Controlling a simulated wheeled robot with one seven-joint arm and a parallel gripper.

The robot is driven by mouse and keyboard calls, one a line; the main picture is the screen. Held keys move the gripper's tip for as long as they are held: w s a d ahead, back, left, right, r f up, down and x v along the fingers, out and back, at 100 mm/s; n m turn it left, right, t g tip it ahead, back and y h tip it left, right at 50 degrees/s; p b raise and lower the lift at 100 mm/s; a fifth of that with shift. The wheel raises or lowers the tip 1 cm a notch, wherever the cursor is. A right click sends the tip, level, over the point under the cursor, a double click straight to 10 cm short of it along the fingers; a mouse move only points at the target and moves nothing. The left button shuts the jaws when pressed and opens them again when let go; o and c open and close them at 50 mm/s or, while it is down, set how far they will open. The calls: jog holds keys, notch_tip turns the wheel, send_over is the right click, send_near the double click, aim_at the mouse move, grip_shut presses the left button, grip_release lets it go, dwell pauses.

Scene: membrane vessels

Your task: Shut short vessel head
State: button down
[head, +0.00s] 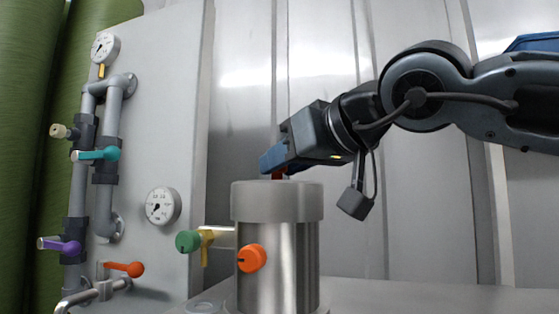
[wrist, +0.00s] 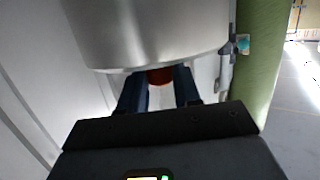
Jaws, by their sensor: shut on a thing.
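The short vessel (head: 277,265) is a steel cylinder that stands upright in the head view. Its wide grey head (head: 277,202) sits on top, in line with the body with no gap that I can see. A red handle (head: 278,175) shows at the head's upper edge. My gripper (head: 274,161) comes in from the right with its blue fingers at this handle. In the wrist view my gripper (wrist: 160,84) has one finger on each side of the red handle (wrist: 160,76), shut on it. A large pale cylinder (wrist: 148,35) fills the top of that view.
Orange (head: 251,258) and green (head: 188,241) valve knobs stick out from the vessel's front and left. A panel (head: 160,120) with grey pipes, gauges and coloured valve handles stands at left. Tall green cylinders (head: 40,140) stand at far left. A metal wall (head: 420,220) is behind.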

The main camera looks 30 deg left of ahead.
jog(key=c, duration=0.8)
grip_release()
jog(key=shift+p+v, duration=0.85)
jog(key=shift+v, duration=3.1)
jog(key=shift+s, duration=0.1)
